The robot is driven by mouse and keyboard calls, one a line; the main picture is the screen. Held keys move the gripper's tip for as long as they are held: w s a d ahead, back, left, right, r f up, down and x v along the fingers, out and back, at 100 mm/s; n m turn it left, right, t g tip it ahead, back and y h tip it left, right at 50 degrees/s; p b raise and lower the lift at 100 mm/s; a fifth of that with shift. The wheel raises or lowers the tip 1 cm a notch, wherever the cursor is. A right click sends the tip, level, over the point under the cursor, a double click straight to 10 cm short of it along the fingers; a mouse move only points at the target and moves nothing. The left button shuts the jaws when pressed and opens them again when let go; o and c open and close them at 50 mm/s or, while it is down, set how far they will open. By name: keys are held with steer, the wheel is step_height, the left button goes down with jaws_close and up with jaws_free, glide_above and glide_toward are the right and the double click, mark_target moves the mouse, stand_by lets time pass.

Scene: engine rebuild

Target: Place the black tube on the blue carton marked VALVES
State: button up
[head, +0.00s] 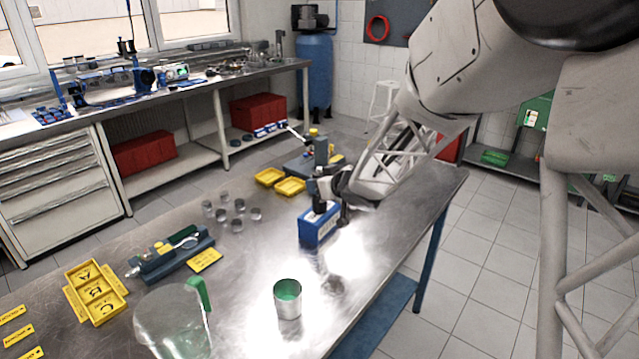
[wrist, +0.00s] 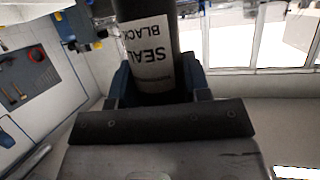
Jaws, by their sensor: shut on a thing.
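The black tube (head: 319,204) is upright in my gripper (head: 328,196); its label in the wrist view reads SEAL BLACK. In the wrist view the tube (wrist: 147,25) stands between the two fingers of my gripper (wrist: 158,85), which are shut on it. The blue carton (head: 318,230) with white marking sits on the steel table, directly below the tube in the head view. The tube's lower end meets the carton's top in the picture; I cannot tell whether it rests on it. The carton's lettering is too small to read.
A metal cup with green inside (head: 288,298) and a clear jug (head: 172,322) stand at the front. Yellow trays (head: 290,187) and a blue-grey fixture lie behind the carton. Several small grey cylinders (head: 237,225) are to its left. The table right of the carton is clear.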

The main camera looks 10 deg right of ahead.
steer(key=o, duration=1.1)
steer(key=shift+c, duration=0.2)
steer(key=shift+r, duration=0.15)
steer(key=v, duration=1.2)
